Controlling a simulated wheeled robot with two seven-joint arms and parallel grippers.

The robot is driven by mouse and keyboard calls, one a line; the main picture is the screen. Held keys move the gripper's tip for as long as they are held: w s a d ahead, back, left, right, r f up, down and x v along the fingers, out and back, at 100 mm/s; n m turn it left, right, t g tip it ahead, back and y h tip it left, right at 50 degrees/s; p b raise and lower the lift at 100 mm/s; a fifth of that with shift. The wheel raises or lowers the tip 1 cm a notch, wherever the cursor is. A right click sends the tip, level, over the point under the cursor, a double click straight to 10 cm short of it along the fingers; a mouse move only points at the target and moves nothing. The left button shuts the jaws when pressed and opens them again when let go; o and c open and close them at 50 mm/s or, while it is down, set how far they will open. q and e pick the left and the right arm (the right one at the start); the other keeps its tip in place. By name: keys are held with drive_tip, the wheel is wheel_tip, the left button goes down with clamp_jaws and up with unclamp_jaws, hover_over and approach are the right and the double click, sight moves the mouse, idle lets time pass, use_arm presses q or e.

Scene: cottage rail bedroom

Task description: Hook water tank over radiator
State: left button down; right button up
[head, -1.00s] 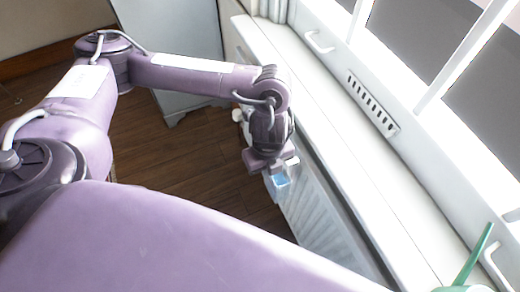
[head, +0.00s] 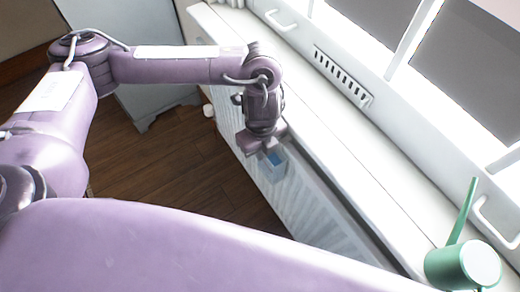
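The water tank (head: 275,167) is a small blue-grey box with an open-looking top. It hangs just below my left gripper (head: 266,148), close against the front of the white radiator (head: 312,212). My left gripper points down and appears shut on the tank; its fingertips are partly hidden by the wrist. I cannot tell whether the tank touches the radiator or is hooked on its top edge. My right gripper is not in view.
The white window sill (head: 335,150) runs above the radiator. A green watering can (head: 447,266) stands on it at the lower right. A grey-white cabinet (head: 150,100) stands on the wooden floor (head: 180,165) at the back left. The floor before the radiator is clear.

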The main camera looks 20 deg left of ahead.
use_arm(q)
drive_tip(key=shift+f, duration=0.2)
drive_tip(key=c, duration=1.6)
unclamp_jaws()
